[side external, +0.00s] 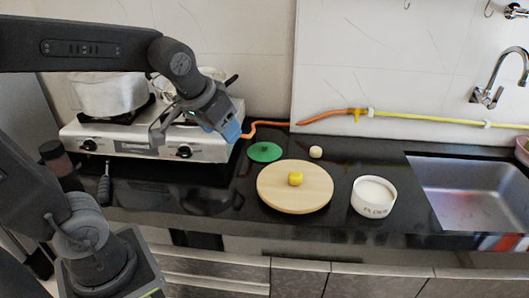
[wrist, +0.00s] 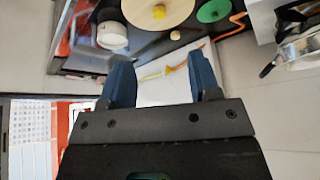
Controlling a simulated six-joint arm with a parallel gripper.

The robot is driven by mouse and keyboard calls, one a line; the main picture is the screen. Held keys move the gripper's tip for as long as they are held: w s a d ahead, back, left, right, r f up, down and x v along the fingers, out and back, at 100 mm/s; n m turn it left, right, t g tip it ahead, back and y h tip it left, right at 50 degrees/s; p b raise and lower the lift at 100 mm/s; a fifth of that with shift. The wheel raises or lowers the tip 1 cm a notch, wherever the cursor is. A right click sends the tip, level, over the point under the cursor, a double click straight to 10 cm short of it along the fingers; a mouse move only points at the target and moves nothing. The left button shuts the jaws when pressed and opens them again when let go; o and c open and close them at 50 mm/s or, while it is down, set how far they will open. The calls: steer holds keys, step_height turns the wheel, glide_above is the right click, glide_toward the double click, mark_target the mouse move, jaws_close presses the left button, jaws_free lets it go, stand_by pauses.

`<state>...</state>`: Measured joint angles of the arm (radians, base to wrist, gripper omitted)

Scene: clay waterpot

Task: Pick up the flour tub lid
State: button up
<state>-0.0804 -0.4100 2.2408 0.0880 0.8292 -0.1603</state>
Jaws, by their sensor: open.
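The flour tub lid, which looks to be the green disc (side external: 265,152) with a small knob, lies flat on the black counter, left of the round wooden board. It also shows at the top of the wrist view (wrist: 213,11). The white flour tub (side external: 373,198) stands right of the board, with pale contents showing at its open top; it is also in the wrist view (wrist: 112,36). My gripper (side external: 230,132) is open and empty, in the air up and left of the green lid, in front of the stove. Its blue fingers (wrist: 163,78) stand apart with nothing between them.
The round board (side external: 295,200) carries a yellow lump (side external: 295,179). A small pale ball (side external: 316,152) sits behind it. The stove (side external: 140,135) with pots is at left, an orange hose (side external: 265,124) runs along the wall, and a sink (side external: 470,190) is at right.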

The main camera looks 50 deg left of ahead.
steer(key=w+a+f+n+y, duration=0.1)
steer(key=w+a, duration=0.2)
steer(key=w, duration=0.3)
steer(key=w+a+f+n, duration=0.1)
steer(key=w+a+n, duration=0.15)
steer(key=w, duration=0.25)
steer(key=n+g+y, duration=0.1)
steer(key=n+y, duration=0.1)
steer(key=n, duration=0.1)
glide_above(264, 145)
steer(key=s+d, duration=0.2)
step_height(264, 145, down, 23)
steer(key=shift+s+f, duration=0.1)
steer(key=shift+f, duration=0.1)
steer(key=shift+x, duration=2.75)
steer(key=shift+c, duration=0.2)
steer(key=c, duration=1)
